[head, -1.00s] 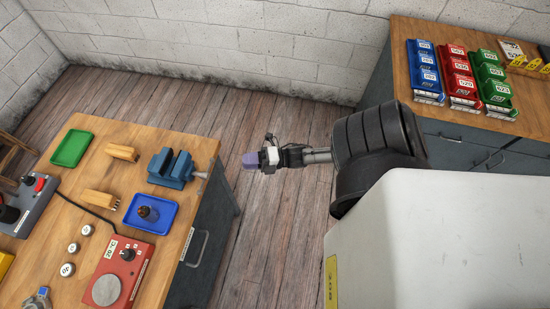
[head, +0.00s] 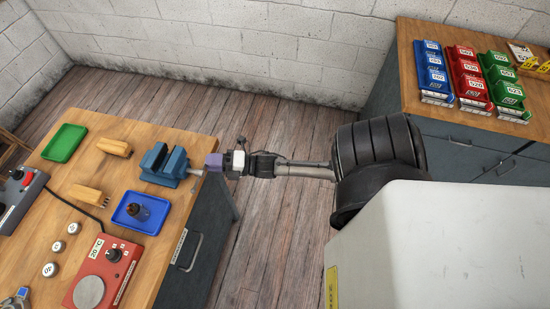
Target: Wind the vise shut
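The blue vise (head: 165,163) stands near the right edge of the wooden bench, with its jaws at the top and a gap between them. Its screw and handle end (head: 197,172) points right, past the bench edge. My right gripper (head: 211,161) reaches in from the right with its purple fingertips right at the handle end. I cannot tell whether the fingers touch or grip the handle, as they are small and seen from above. My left gripper is not in view.
On the bench (head: 90,215) are a blue tray (head: 155,222) holding a dark part, a green tray (head: 64,143), two wooden blocks and a red hot plate (head: 100,270). A second bench (head: 400,75) with coloured bins stands at the back right. Open floor lies between them.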

